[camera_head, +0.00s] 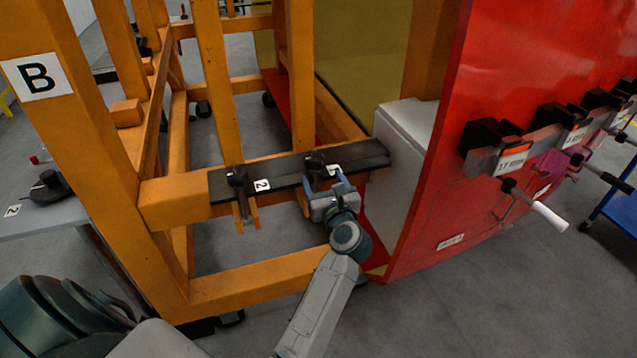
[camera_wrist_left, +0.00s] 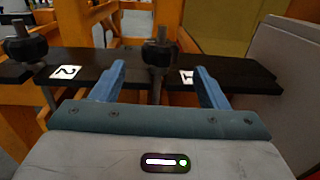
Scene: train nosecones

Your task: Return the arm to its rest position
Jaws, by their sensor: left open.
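My left gripper (camera_head: 325,181) is at the orange frame's black bar, with its arm reaching up from the bottom middle. In the left wrist view my left gripper (camera_wrist_left: 160,70) is open. Its two blue fingers stand apart, either side of a black-headed clamp (camera_wrist_left: 161,52) on the bar. I cannot tell whether the fingers touch it. The same clamp (camera_head: 315,162) shows in the head view, partly hidden by the gripper. My right gripper is not in view.
The orange frame (camera_head: 240,285) surrounds the bar (camera_head: 285,173). A second clamp (camera_head: 237,180) stands left of the gripper, by a "2" label. A red panel (camera_head: 440,200) with several clamps stands close on the right, beside a grey-white block (camera_head: 405,150). A grey table (camera_head: 45,217) is at left.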

